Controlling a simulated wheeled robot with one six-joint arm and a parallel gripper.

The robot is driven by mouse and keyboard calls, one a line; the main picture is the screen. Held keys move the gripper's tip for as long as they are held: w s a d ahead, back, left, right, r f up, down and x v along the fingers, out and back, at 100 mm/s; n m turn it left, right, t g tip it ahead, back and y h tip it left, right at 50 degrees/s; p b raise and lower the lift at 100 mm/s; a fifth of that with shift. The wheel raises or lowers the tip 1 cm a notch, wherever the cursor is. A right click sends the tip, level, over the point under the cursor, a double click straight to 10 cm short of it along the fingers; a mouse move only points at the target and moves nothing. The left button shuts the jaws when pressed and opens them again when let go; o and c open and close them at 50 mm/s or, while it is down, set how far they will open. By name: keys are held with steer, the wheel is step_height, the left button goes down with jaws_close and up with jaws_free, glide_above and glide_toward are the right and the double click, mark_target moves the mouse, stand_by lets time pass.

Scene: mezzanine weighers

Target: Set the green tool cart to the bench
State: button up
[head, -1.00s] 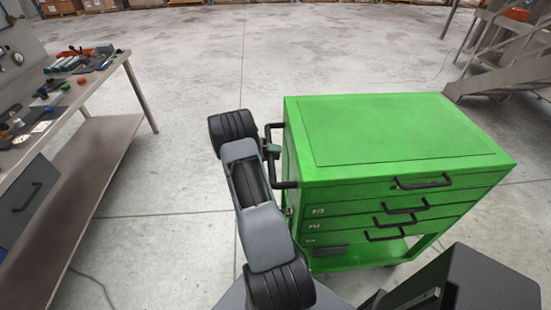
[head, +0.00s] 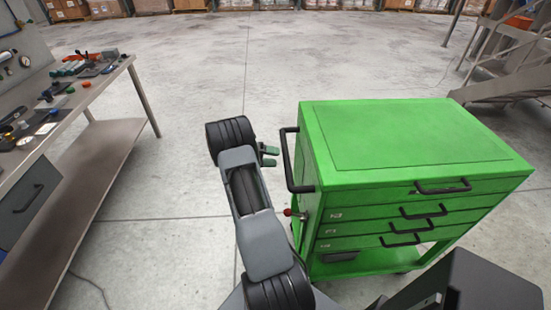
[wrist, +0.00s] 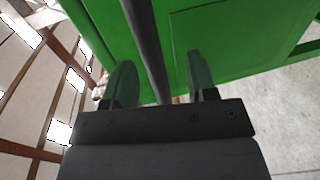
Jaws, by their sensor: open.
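The green tool cart (head: 410,135) stands on the floor to the right of my arm in the head view, with several drawers on its front. A black push handle (head: 288,160) sticks out from its left side. In the wrist view the handle bar (wrist: 146,45) runs up between the two open fingers (wrist: 160,85), and the green cart body (wrist: 220,35) lies beyond. The bench (head: 85,90) stands at the left, well apart from the cart.
Small tools lie on the bench top, and a lower shelf (head: 100,165) runs below it. Open concrete floor lies between bench and cart and beyond them. Metal stairs (head: 510,75) stand at the far right, and boxes on pallets (head: 150,6) line the back.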

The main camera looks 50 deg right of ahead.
steer(key=b+v, duration=0.2)
steer(key=v, duration=1)
steer(key=shift+w+a, duration=0.25)
steer(key=shift+r, duration=0.15)
